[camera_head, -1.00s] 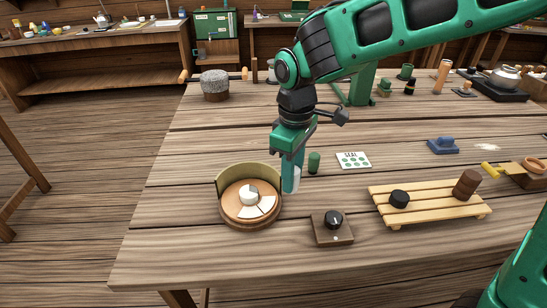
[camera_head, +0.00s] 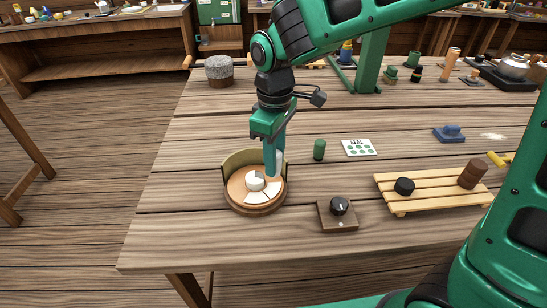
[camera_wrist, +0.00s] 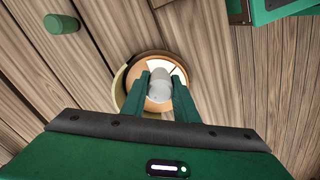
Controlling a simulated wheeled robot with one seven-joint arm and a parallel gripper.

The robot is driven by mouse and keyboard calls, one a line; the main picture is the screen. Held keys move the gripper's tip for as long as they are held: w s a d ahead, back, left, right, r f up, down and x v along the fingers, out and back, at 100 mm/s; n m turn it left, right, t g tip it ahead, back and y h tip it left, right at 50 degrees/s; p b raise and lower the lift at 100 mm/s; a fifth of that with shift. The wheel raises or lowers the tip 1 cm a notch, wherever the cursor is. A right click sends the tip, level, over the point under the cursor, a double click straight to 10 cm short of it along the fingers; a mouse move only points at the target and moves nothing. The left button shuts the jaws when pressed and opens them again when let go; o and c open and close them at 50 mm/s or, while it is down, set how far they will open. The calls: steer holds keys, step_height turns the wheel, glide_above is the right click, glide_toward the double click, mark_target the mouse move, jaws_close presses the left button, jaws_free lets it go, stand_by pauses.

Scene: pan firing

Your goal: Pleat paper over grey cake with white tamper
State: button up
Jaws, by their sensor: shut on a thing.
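My gripper (camera_head: 272,170) points down over the right part of a round wooden stand (camera_head: 232,205) with a curved olive wall at its back. It is shut on the white tamper (camera_head: 279,158), which shows between the fingers in the wrist view (camera_wrist: 160,90). The small cake (camera_head: 255,181) sits mid-stand, its top partly grey and partly white. White paper flaps (camera_head: 264,194) lie flat at its front and right. The tamper and fingers hide part of the stand in the wrist view. I cannot tell whether the tamper touches the paper.
A dark knob on a wooden block (camera_head: 339,214) stands right of the stand, near the front edge. A slatted rack (camera_head: 432,190) is at right.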

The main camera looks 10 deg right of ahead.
steer(key=shift+f, duration=0.1)
steer(key=shift+w+a+f, duration=0.15)
steer(key=shift+a+f, duration=0.05)
steer(key=shift+f, duration=0.3)
steer(key=shift+w+a+f, duration=0.1)
steer(key=shift+a+f, duration=0.1)
steer(key=shift+f, duration=0.3)
steer(key=shift+w+a+f, duration=0.15)
steer(key=shift+w+a, duration=0.25)
steer(key=shift+a, duration=0.25)
steer(key=shift+w+a+f, duration=0.15)
steer(key=shift+w+a, duration=0.25)
steer(key=shift+a, duration=0.25)
steer(key=shift+f, duration=0.35)
steer(key=shift+r, duration=0.15)
steer(key=shift+r, duration=2.4)
